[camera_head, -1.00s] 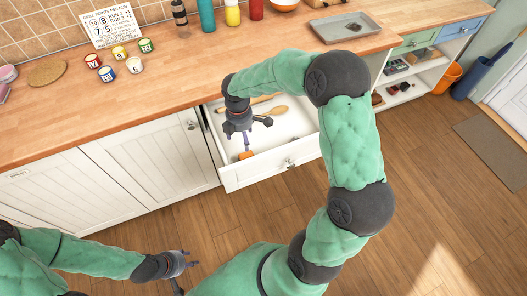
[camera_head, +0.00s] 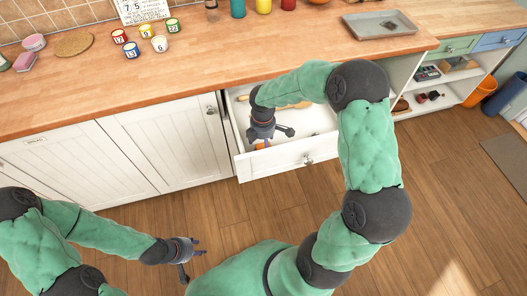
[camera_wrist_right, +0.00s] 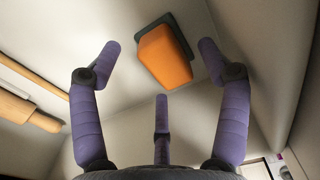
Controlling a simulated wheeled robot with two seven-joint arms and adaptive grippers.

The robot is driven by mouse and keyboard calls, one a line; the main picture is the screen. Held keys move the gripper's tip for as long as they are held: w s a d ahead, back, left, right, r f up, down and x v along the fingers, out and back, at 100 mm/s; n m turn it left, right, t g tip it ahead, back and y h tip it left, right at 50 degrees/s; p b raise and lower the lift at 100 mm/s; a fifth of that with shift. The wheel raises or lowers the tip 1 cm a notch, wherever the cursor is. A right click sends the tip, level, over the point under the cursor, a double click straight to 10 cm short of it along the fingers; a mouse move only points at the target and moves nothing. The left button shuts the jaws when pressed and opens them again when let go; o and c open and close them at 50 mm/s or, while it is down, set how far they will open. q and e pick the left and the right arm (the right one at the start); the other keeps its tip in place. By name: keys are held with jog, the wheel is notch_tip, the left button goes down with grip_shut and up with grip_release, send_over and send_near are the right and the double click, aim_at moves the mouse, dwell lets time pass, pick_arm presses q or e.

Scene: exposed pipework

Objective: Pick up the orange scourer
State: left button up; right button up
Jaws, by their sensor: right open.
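The orange scourer (camera_wrist_right: 166,57) is a block with a dark grey backing, lying on the pale floor of the open drawer (camera_head: 290,160). In the head view only a small orange part of it (camera_head: 260,146) shows beside my right gripper. My right gripper (camera_head: 268,138) points down into the drawer. In the right wrist view its three purple fingers (camera_wrist_right: 160,70) are spread wide, with the scourer beyond and between the tips; no contact shows. My left gripper (camera_head: 193,258) hangs empty over the floor in front of the cabinets, its fingers apart.
Wooden utensils (camera_wrist_right: 25,105) lie in the drawer, left in the wrist view. The drawer walls stand close around my right gripper. The wooden counter (camera_head: 200,85) above holds several numbered cups (camera_head: 131,50) and a grey tray (camera_head: 382,25). The floor before the cabinets is clear.

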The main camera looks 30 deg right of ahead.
aim_at(263, 144)
jog(key=shift+f, duration=0.95)
jog(key=shift+r, duration=0.1)
jog(key=c, duration=1.2)
notch_tip(263, 144, up, 10)
jog(key=p, duration=0.4)
